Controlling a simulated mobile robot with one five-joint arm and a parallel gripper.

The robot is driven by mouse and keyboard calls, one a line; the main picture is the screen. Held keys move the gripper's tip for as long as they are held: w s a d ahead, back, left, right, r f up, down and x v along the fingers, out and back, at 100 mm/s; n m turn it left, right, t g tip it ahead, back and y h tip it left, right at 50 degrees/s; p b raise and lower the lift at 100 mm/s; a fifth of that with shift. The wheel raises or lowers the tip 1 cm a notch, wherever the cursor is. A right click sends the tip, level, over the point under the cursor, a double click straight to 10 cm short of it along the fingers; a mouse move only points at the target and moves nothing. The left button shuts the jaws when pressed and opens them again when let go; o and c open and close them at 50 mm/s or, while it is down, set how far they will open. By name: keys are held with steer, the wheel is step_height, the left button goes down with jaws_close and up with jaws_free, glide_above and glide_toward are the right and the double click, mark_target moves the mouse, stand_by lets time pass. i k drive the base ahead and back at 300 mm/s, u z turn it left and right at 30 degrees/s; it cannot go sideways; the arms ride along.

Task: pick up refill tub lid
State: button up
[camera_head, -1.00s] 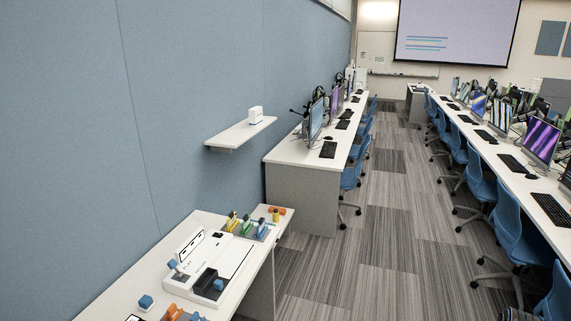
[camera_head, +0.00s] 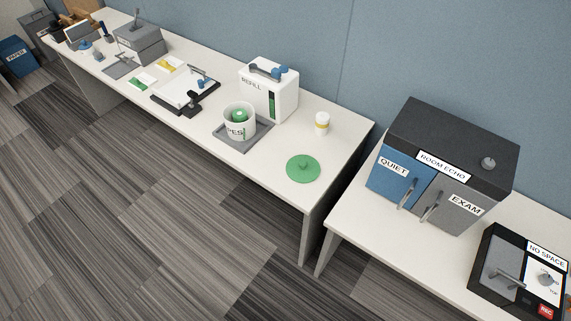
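A flat round green lid (camera_head: 303,168) with a small knob on top lies on the white table, near its right end and front edge. To its left a white tub (camera_head: 239,122) with dark lettering stands on a grey mat (camera_head: 259,140); something green shows inside its open top. The lid lies apart from the tub. My gripper is not in view, so I cannot see whether it is open or shut.
A white box marked REFILL (camera_head: 268,92) stands behind the tub. A small white jar with a yellow band (camera_head: 322,123) stands behind the lid. A narrow gap separates this table (camera_head: 340,130) from the right one, which holds a blue and grey cabinet (camera_head: 440,165).

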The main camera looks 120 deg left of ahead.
mark_target(302, 169)
steer(key=u, duration=5.2)
steer(key=i, duration=1.5)
